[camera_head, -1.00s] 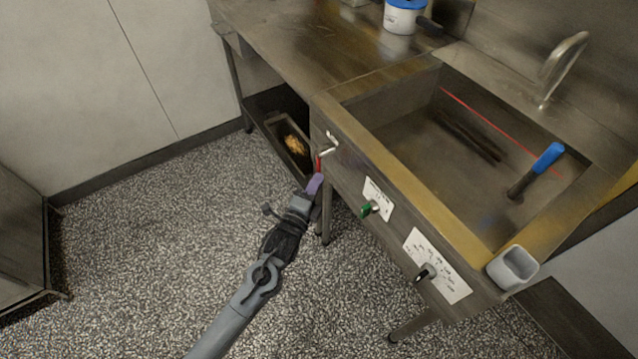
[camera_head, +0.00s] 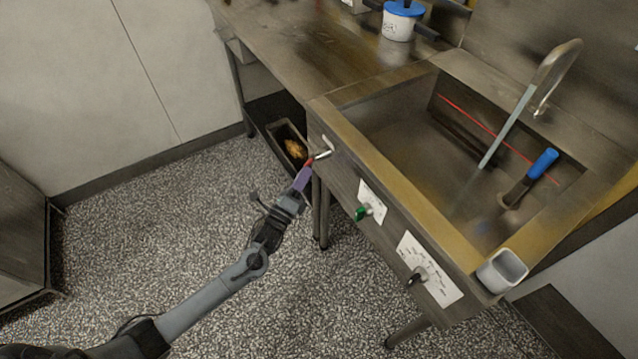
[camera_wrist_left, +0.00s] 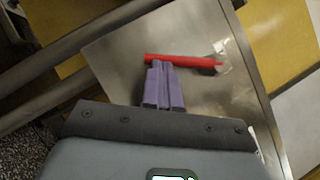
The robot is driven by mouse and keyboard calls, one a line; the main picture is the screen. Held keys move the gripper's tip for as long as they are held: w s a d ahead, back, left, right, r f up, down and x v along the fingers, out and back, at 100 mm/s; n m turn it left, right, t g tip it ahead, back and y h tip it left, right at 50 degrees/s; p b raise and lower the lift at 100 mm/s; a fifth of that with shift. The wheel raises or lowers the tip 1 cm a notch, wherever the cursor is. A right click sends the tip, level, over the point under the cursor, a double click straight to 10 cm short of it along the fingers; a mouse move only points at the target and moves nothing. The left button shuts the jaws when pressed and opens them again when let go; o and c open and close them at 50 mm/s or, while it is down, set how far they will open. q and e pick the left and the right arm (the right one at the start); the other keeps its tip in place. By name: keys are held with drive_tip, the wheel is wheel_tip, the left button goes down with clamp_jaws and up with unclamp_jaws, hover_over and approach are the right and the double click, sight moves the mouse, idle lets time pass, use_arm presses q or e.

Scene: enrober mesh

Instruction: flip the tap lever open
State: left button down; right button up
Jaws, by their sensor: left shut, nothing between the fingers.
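The tap lever (camera_head: 309,162) has a red handle on a metal stem at the left end of the sink's front panel. It sticks out from the panel, down and to the left. In the left wrist view the red lever (camera_wrist_left: 185,62) lies across the fingertips. My left gripper (camera_head: 303,178) has purple fingers, shut and empty, with their tips at the lever. They look in contact with it, not around it. My right gripper is out of view.
A green-handled knob (camera_head: 362,213) and a black knob (camera_head: 416,277) stick out of the front panel (camera_head: 343,185). A blue-handled tool (camera_head: 541,164) stands in the basin. A grey cup (camera_head: 503,269) is at the right front corner. The floor at left is clear.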

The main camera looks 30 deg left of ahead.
use_arm(q)
drive_tip(key=w+a+r+m+h+b, duration=0.1)
drive_tip(key=a+r+m+h+b, duration=0.1)
drive_tip(key=m+h, duration=0.4)
drive_tip(key=w+a+r+m+h+b, duration=0.1)
drive_tip(key=a+r+m+h, duration=0.2)
drive_tip(key=m, duration=0.9)
drive_tip(key=shift+w+a+h+b, duration=0.15)
drive_tip(key=shift+w+h+b, duration=0.2)
drive_tip(key=shift+h, duration=1.35)
drive_tip(key=shift+r, duration=0.1)
drive_tip(key=w+d+f+v, duration=0.1)
drive_tip(key=f+v, duration=0.1)
drive_tip(key=v, duration=1.1)
drive_tip(key=shift+f+b, duration=0.15)
drive_tip(key=shift+b, duration=0.15)
drive_tip(key=shift+w+d, duration=0.1)
